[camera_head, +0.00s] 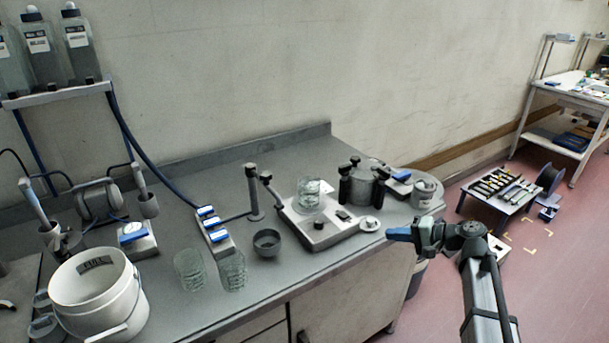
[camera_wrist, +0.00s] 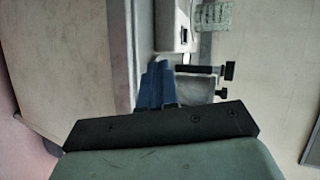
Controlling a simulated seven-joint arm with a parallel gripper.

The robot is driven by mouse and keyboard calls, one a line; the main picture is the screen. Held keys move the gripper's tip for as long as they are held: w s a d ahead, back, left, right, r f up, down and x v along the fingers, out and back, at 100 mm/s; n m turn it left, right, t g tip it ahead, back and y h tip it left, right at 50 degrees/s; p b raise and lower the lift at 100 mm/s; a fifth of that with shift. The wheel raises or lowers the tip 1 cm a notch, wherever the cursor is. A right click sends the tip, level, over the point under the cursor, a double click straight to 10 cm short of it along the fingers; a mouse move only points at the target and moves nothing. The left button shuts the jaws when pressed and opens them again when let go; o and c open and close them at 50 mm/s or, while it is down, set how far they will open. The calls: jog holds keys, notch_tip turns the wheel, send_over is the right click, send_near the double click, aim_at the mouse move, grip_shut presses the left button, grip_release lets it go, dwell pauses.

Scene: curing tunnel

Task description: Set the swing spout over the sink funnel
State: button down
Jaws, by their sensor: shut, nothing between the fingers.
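A grey upright post (camera_head: 252,188) stands on the bench in the head view. A thin horizontal arm (camera_head: 234,217), which looks like the swing spout, reaches from its lower part to the lower left, towards a blue-topped valve block (camera_head: 216,233). A dark round bowl (camera_head: 267,243), which looks like the sink funnel, sits in front of the post, right of that arm; the arm does not lie over it. My gripper (camera_head: 392,234) is shut and empty at the bench's right front edge, well right of both. Its blue fingers (camera_wrist: 157,87) are together in the wrist view.
A hotplate (camera_head: 318,234) with a glass beaker (camera_head: 311,194) stands between my gripper and the post. A dark pot (camera_head: 366,186) with black clamps is behind it. Two glass beakers (camera_head: 189,270) (camera_head: 233,271) and a white bucket (camera_head: 98,293) stand at left.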

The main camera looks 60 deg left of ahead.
aim_at(266, 178)
jog(key=s+a+r+n+g+y, duration=0.1)
jog(key=s+a+r+n+g, duration=0.35)
jog(key=s+a+r, duration=0.9)
jog(key=shift+m+g, duration=0.65)
jog(key=shift+m, duration=0.1)
jog(key=shift+s+d+r+x, duration=0.1)
jog(key=shift+r+x, duration=0.25)
jog(key=shift+x, duration=1.7)
jog(key=shift+s+d+r+x, duration=0.1)
jog(key=shift+r+x, duration=0.2)
jog(key=shift+x, duration=1.8)
jog(key=shift+s+r+x, duration=0.1)
jog(key=shift+r+x, duration=0.25)
jog(key=shift+x, duration=1.7)
jog(key=shift+s+d, duration=0.2)
jog(key=shift+s, duration=0.75)
jog(key=shift+s+d, duration=0.2)
jog(key=shift+s, duration=0.7)
jog(key=shift+w, duration=0.2)
